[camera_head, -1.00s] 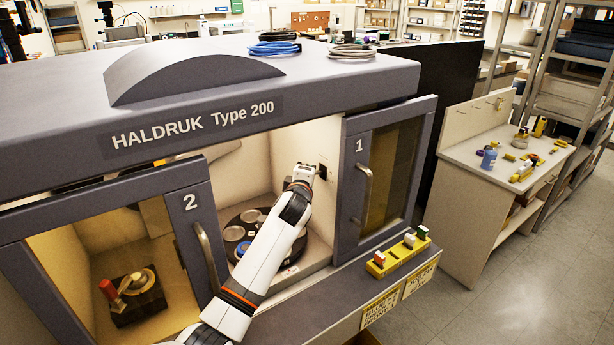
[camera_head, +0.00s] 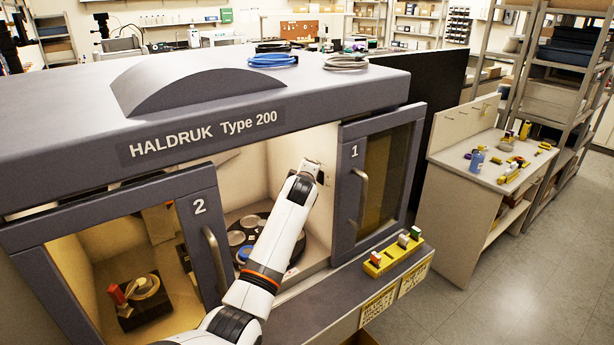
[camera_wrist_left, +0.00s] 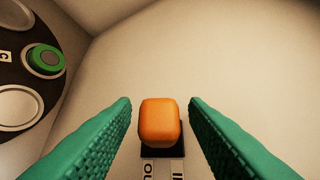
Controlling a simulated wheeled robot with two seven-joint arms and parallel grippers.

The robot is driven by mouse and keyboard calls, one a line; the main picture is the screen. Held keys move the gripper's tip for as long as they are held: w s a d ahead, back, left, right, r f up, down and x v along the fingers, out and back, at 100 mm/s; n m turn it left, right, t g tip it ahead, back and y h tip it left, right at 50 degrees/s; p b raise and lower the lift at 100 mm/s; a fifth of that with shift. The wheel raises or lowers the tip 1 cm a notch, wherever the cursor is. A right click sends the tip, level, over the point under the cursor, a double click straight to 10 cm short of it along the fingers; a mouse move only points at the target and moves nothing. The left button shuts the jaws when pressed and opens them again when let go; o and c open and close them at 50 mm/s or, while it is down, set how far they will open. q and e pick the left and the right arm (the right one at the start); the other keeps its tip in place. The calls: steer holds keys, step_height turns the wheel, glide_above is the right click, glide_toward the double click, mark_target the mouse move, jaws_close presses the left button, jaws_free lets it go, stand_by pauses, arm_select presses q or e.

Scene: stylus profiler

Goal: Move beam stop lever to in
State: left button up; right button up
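The beam stop lever (camera_wrist_left: 159,122) has an orange knob on a black base (camera_wrist_left: 166,152) on the pale inner wall of the chamber. Two partly cut-off labels (camera_wrist_left: 163,170) sit below it, the left one starting "OU" and the right one starting "I". My left gripper (camera_wrist_left: 160,105) is open, with one green finger on each side of the knob and a gap on both sides. In the head view my left gripper (camera_head: 314,170) reaches into the open chamber at its right wall and hides the lever. My right gripper is in neither view.
Door 1 (camera_head: 378,185) stands right of the opening and door 2 (camera_head: 200,235) left of it. A round turntable (camera_head: 247,235) with several discs lies at the chamber floor, beside my arm. A yellow rack (camera_head: 393,252) stands on the front ledge.

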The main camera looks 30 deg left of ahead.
arm_select(q)
steer(key=shift+s+d+r, duration=0.1)
steer(key=shift+s, duration=0.05)
steer(key=b+v, duration=0.3)
steer(key=v, duration=0.8)
steer(key=shift+s, duration=0.3)
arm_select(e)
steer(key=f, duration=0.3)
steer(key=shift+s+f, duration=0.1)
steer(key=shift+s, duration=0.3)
arm_select(q)
steer(key=shift+r, duration=0.1)
